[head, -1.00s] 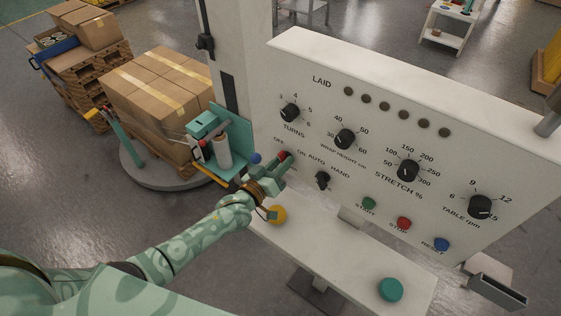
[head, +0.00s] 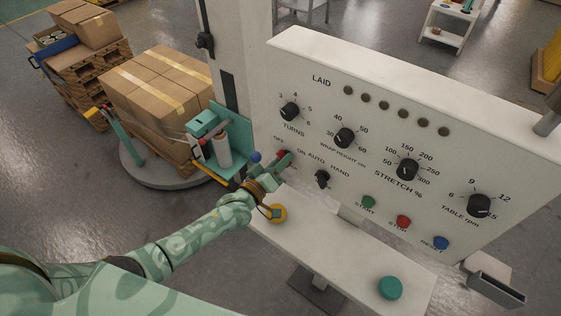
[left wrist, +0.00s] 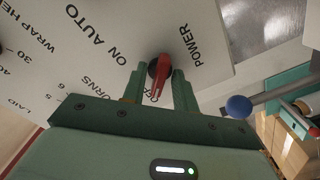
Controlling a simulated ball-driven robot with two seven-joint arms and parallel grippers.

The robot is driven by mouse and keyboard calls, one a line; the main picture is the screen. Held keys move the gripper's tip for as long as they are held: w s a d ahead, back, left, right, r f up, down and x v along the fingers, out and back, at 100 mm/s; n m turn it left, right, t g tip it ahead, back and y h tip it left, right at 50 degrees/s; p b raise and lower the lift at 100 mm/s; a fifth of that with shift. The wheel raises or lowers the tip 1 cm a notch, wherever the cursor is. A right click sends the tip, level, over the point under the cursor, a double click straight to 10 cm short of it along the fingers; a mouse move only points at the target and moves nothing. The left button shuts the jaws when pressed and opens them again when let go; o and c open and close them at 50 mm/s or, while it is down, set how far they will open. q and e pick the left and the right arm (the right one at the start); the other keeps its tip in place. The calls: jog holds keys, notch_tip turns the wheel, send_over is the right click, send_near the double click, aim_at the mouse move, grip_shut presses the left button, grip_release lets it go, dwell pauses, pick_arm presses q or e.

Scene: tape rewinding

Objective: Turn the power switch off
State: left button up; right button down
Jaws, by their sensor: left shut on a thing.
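The red power switch (head: 281,154) is at the left edge of the white control panel (head: 330,72), by the OFF and ON labels. My left gripper (head: 284,164) is at this switch and partly covers it. In the left wrist view the switch's red handle (left wrist: 162,75) on its dark round base lies between the two green fingers of my left gripper (left wrist: 159,82), which is shut on it. One end of the handle points toward the OFF label, partly hidden by the gripper. My right gripper is in neither view.
Near the gripper are a black AUTO/HAND selector (head: 322,179), a black TURNS knob (head: 289,112) and a yellow button (head: 278,213) on the white shelf (head: 330,245). A blue ball (head: 255,157) is close left; it also shows in the left wrist view (left wrist: 239,106).

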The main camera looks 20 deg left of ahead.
pick_arm(q)
jog(key=o, duration=0.6)
jog(key=v, duration=1.6)
jog(key=shift+s, duration=0.2)
jog(key=s+a+f+m+g+y+b, duration=0.2)
jog(key=s+a+f+m+g, duration=0.15)
jog(key=f, duration=0.65)
jog(key=s+a+f+m+g+y+b, duration=0.1)
jog(key=s+a+f+m+g+b, duration=0.3)
jog(key=f, duration=0.7)
jog(key=s+a+f+m+g+y+p, duration=0.1)
jog(key=s+f+g+y, duration=0.1)
jog(key=s+f, duration=0.6)
jog(key=s+d+f+g+b, duration=0.2)
jog(key=s+f+b, duration=0.3)
jog(key=s+f, duration=0.5)
jog(key=s+d+f+g+y+b, duration=0.1)
jog(key=s+f+g+b, duration=0.3)
jog(key=s+f, duration=0.5)
notch_tip(320, 180, down, 3)
jog(key=shift+s+d+f+g+b, duration=0.1)
jog(key=shift+s+d+g+b, duration=0.4)
jog(key=shift+b, duration=0.35)
